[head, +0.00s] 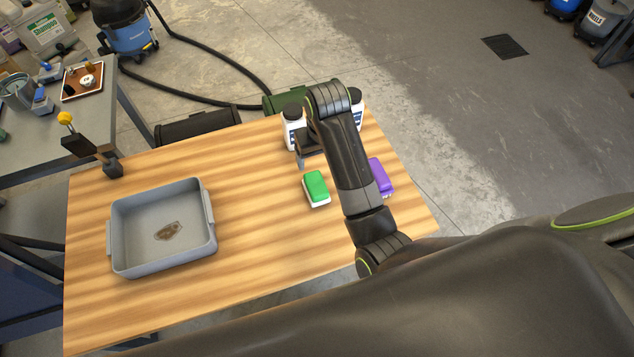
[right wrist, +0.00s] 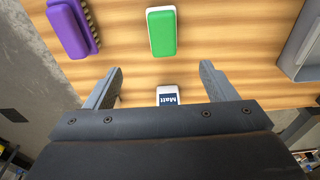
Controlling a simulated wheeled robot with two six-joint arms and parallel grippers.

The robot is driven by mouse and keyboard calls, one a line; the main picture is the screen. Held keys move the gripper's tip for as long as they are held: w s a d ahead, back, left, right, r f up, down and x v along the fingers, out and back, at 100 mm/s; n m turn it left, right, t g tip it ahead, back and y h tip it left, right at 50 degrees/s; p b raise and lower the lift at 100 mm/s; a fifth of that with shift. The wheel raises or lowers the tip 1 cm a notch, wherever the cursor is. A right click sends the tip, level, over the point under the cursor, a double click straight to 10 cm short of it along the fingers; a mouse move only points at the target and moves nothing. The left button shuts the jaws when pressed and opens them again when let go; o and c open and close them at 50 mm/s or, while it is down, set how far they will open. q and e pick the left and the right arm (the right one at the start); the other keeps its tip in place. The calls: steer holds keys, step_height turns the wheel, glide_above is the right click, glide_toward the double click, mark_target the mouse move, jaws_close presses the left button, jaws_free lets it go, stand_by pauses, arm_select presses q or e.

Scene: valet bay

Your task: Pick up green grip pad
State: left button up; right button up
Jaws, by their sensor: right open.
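The green grip pad (head: 316,187) is a green block on a white base, lying on the wooden table (head: 262,230) right of its middle. In the right wrist view the same green pad (right wrist: 162,33) lies beyond the fingertips, lined up with the gap between them. My right gripper (head: 301,162) is above the table, just behind the pad and apart from it. In the right wrist view its two fingers (right wrist: 161,70) are spread with nothing held between them. My left gripper is not in view.
A purple brush (head: 379,177) lies right of the pad, partly behind my right arm. White bottles (head: 293,130) stand at the table's back edge, close to the gripper. A grey tray (head: 211,207) with a brown mark inside sits at left. Bare wood separates tray and pad.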

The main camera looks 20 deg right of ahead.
mark_target(316, 183)
steer(key=f, duration=0.3)
steer(key=w+f, duration=0.1)
steer(key=f, duration=0.3)
steer(key=f+p, duration=0.1)
steer(key=f, duration=0.3)
steer(key=shift+w+a+f, duration=0.1)
steer(key=shift+w+a, duration=0.25)
steer(key=shift+w, duration=0.05)
steer(key=shift+f, duration=0.5)
steer(key=shift+w+f, duration=0.2)
steer(key=shift+f, duration=1.95)
steer(key=c, duration=1.1)
steer(key=shift+o, duration=0.2)
steer(key=shift+r, duration=0.15)
